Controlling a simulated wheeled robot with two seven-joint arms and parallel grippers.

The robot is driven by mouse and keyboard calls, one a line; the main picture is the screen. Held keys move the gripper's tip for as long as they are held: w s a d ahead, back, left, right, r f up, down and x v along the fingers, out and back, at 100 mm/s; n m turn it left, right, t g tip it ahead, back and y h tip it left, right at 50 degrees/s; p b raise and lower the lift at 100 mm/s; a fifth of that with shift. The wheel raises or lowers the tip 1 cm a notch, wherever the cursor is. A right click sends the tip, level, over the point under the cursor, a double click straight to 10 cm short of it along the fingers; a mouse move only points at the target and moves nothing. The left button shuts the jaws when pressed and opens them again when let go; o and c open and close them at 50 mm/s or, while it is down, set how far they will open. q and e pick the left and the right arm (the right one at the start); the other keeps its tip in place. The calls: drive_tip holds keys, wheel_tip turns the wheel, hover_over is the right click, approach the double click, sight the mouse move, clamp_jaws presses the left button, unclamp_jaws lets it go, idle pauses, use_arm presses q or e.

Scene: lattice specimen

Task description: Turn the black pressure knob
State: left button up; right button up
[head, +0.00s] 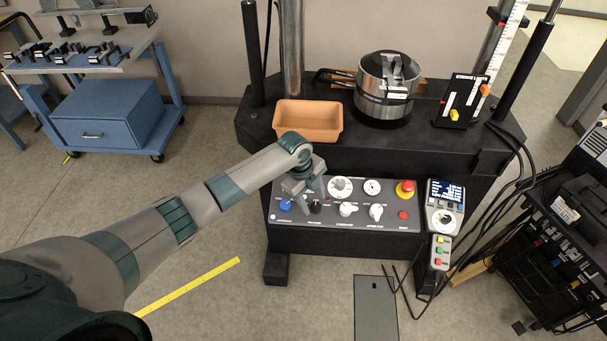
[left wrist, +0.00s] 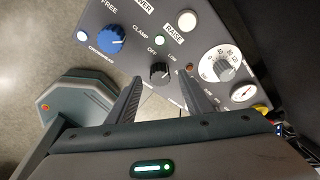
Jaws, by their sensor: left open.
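The black knob (left wrist: 160,73) is on the sloping grey control panel (head: 258,222), by the OFF label in the left wrist view. In the head view the knob (head: 315,208) shows just below my gripper's fingers. My left gripper (head: 309,196) is open and empty over the left part of the panel. In the left wrist view its two fingers (left wrist: 161,82) point at the panel, one to each side of the knob. I cannot tell whether either finger touches the knob.
A blue knob (left wrist: 117,40) is close left of the black one. White knobs (head: 348,209), a white dial (head: 340,187) and a red stop button (head: 405,188) lie to the right. An orange tray (head: 308,120) and a metal pot (head: 372,95) stand behind the panel.

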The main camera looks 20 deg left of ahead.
use_arm(q)
drive_tip(key=b+v, duration=0.3)
drive_tip(key=v, duration=1.2)
drive_tip(key=shift+r+b, duration=0.15)
drive_tip(key=shift+b, duration=0.2)
